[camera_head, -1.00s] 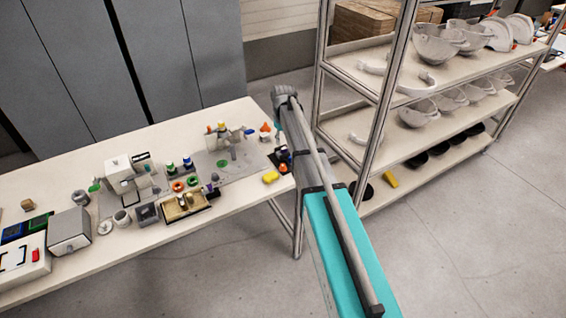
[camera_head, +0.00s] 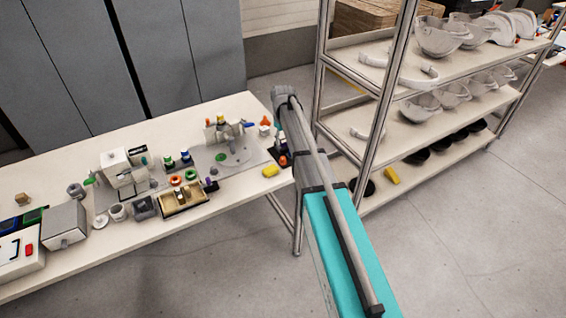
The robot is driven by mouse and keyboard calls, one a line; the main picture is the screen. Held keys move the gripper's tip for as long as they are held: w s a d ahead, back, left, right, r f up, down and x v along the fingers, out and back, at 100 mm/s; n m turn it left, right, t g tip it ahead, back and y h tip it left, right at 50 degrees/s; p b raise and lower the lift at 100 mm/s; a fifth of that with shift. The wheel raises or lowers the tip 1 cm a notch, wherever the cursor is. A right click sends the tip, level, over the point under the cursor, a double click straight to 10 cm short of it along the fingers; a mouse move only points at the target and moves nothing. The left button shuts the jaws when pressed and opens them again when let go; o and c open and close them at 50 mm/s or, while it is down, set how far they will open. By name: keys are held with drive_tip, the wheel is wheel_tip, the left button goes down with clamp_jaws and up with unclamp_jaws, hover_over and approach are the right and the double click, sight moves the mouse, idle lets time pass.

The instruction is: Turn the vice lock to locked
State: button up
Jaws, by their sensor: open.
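The vice lock cannot be made out for certain. A small grey device with a blue part (camera_head: 247,125) and a yellow-orange top piece (camera_head: 220,118) stands at the back of a grey plate (camera_head: 236,160) on the table's right half. It may be the vice, but it is too small to tell its lock position. My teal and grey arm rises on the right of the table's end. My gripper is not visible; the arm's far end hides what lies behind it.
The white table (camera_head: 150,232) carries a wooden tray (camera_head: 185,198), a grey box (camera_head: 64,223), a white machine (camera_head: 117,165) and a yellow block (camera_head: 270,171). A metal shelf rack (camera_head: 398,77) with helmet shells stands close right of my arm. Open floor lies in front.

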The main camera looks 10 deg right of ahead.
sight(283, 158)
drive_tip(key=shift+f+b, duration=4.85)
drive_tip(key=shift+f, duration=0.3)
drive_tip(key=shift+c, duration=0.2)
clamp_jaws()
